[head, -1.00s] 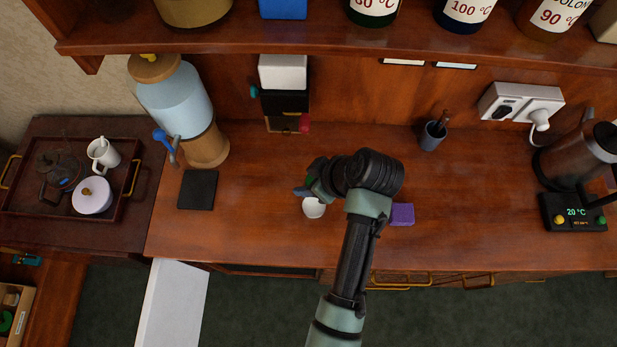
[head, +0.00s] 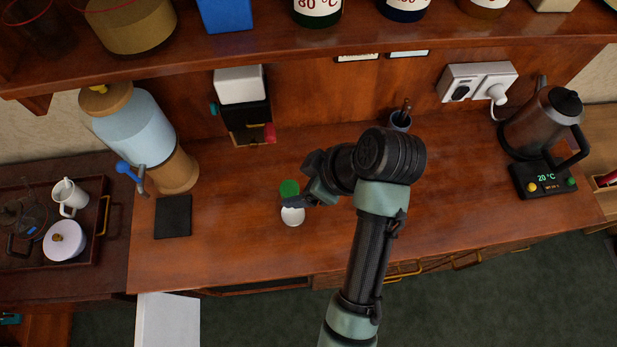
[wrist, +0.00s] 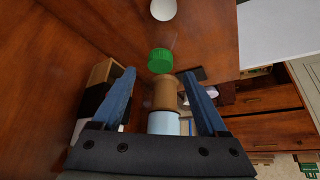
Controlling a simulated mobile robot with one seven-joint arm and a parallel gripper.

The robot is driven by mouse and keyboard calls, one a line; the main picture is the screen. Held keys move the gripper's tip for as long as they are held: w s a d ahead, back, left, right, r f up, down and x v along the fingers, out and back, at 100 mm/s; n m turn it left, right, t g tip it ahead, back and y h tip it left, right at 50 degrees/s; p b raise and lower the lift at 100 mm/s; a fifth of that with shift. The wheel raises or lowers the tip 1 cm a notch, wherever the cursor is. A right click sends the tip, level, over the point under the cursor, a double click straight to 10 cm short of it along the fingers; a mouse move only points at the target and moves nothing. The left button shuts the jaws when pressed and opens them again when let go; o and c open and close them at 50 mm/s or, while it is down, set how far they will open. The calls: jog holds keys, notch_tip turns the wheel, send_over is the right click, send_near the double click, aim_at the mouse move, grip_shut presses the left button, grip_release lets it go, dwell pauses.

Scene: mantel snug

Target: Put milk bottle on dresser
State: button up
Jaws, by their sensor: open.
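The milk bottle seems to be the item with a green cap (head: 289,188) and a white part (head: 293,215), on the wooden worktop left of my arm. A gripper finger crosses between the two parts, so their join is unclear. In the wrist view the green cap (wrist: 160,60) shows just beyond my fingertips, with the white round part (wrist: 163,9) farther up. My gripper (wrist: 159,73) is open, its blue fingers apart with nothing clearly held. In the head view my gripper (head: 298,201) is beside the cap, partly hidden by my wrist. I cannot tell which furniture is the dresser.
A drinks dispenser (head: 135,130) and a black pad (head: 173,216) stand left on the worktop (head: 240,245). A kettle (head: 541,124) is at right and a pen cup (head: 400,121) at back. A shelf (head: 330,46) overhangs. A tray (head: 92,245) sits on a dark side cabinet.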

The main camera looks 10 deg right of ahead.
jog(key=shift+v, duration=1.6)
